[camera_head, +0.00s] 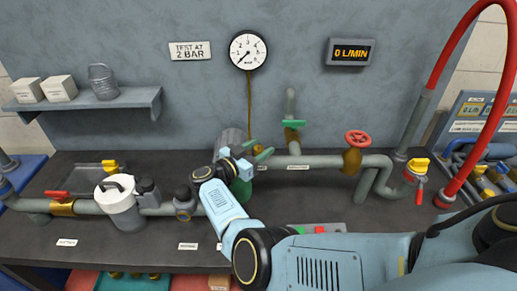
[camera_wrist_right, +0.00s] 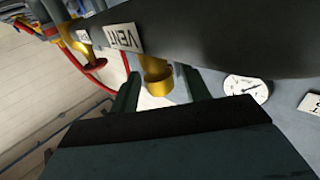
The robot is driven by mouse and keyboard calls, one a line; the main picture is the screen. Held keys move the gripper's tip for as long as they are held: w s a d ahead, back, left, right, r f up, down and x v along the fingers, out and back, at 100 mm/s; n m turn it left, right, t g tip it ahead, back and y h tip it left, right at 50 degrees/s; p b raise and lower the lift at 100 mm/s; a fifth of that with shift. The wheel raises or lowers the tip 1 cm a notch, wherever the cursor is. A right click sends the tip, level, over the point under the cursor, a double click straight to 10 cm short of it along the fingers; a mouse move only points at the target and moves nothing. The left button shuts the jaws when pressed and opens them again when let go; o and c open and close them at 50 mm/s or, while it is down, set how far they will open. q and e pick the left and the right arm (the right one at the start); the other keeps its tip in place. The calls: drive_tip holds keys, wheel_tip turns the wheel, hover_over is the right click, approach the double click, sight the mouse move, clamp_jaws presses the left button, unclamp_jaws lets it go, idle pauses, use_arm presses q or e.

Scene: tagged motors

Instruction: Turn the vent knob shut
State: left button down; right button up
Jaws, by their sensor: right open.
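In the right wrist view a white VENT label (camera_wrist_right: 125,38) is on the dark pipe, and a short brass fitting (camera_wrist_right: 157,78) sticks out beside it. My right gripper (camera_wrist_right: 160,92) is open, with its dark green fingers on either side of that fitting in the picture. I cannot tell if they touch it. In the head view my right gripper (camera_head: 257,156) is at the pipe, below and left of a brass valve with a green handle (camera_head: 293,124). I cannot tell for sure which part is the vent knob. My left gripper is not in view.
A red handwheel (camera_head: 358,138) on a brass valve stands to the right, and a yellow-topped valve (camera_head: 418,164) beyond it. A round gauge (camera_head: 248,50) and a 0 L/MIN display (camera_head: 350,52) are on the back panel. A white filter housing (camera_head: 120,200) stands left.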

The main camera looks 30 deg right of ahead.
sight(259, 147)
wheel_tip(259, 147, up, 10)
drive_tip(key=p, duration=0.8)
drive_tip(key=shift+f+p, duration=0.2)
drive_tip(key=shift+p, duration=0.15)
